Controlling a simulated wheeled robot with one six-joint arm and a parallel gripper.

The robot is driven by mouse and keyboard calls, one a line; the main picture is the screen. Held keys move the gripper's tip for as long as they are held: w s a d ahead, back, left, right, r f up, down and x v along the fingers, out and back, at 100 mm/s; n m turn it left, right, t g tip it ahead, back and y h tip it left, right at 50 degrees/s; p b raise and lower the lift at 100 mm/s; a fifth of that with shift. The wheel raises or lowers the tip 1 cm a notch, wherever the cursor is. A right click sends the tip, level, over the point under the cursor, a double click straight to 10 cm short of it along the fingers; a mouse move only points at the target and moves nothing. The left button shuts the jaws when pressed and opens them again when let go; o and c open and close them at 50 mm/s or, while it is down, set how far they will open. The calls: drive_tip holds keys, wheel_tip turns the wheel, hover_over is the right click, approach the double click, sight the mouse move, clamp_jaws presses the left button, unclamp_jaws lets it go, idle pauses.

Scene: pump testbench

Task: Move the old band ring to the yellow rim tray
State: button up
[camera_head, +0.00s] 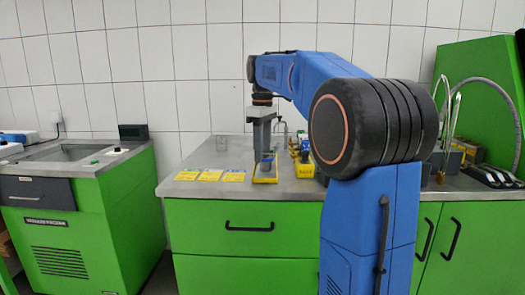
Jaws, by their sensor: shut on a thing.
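My gripper (265,157) points straight down over the grey worktop, low above a small tray with a yellow rim (265,181). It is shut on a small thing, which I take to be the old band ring. The ring itself is too small and too hidden by the fingers to make out. I cannot tell whether it touches the tray.
Several yellow labels (210,175) lie flat on the worktop (190,188) left of the tray. Brass fittings (303,150) and another yellow-edged thing (304,169) stand close on its right. A green machine (85,200) stands apart at left.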

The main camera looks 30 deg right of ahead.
drive_tip(key=shift+f, duration=1.25)
idle(1.5)
drive_tip(key=o, duration=1.3)
drive_tip(key=shift+c, duration=0.2)
drive_tip(key=shift+r, duration=0.1)
wheel_tip(320, 180, up, 7)
idle(0.4)
drive_tip(key=s+a+f+m+t, duration=0.1)
drive_tip(key=s+a+f+m, duration=0.1)
drive_tip(key=s+a+f, duration=0.3)
drive_tip(key=s+a+f+m+t, duration=0.2)
drive_tip(key=s+a+f, duration=0.3)
drive_tip(key=s+f, duration=0.9)
drive_tip(key=s+a+f+m+t, duration=0.1)
drive_tip(key=s+a+f+m, duration=0.1)
drive_tip(key=s+a+f, duration=0.3)
drive_tip(key=s+f, duration=0.4)
drive_tip(key=s, duration=0.3)
drive_tip(key=shift+a+f+m+t, duration=0.15)
drive_tip(key=shift+f+m+t, duration=0.15)
drive_tip(key=shift+t, duration=0.1)
